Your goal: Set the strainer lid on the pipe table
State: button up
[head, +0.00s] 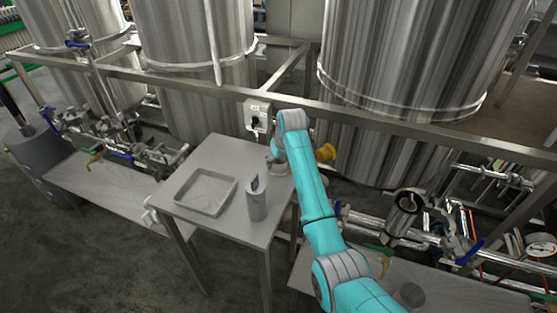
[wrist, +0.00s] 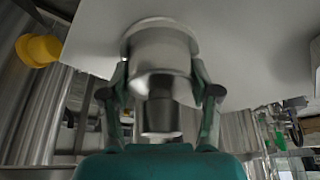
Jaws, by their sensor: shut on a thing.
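My gripper (wrist: 160,95) is shut on the strainer lid (wrist: 160,50), a short silvery metal cylinder with a wider rim and a narrower dark end between the fingers. The lid's rim is at the pale grey tabletop (wrist: 240,40), touching it or very close; I cannot tell which. In the head view my gripper (head: 277,158) is at the right back part of the grey metal table (head: 220,155), mostly hidden by my arm. The lid is barely visible there.
A shallow square tray (head: 206,191) lies on the table, left of the arm. A metal canister (head: 256,200) stands near the front right. A yellow fitting (head: 325,152) is just beyond the right edge. Large tanks (head: 400,70) and a frame rail stand behind.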

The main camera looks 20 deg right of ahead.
dwell(0.3)
jog(key=o, duration=1.5)
jog(key=v, duration=1.2)
jog(key=shift+d+r, duration=0.1)
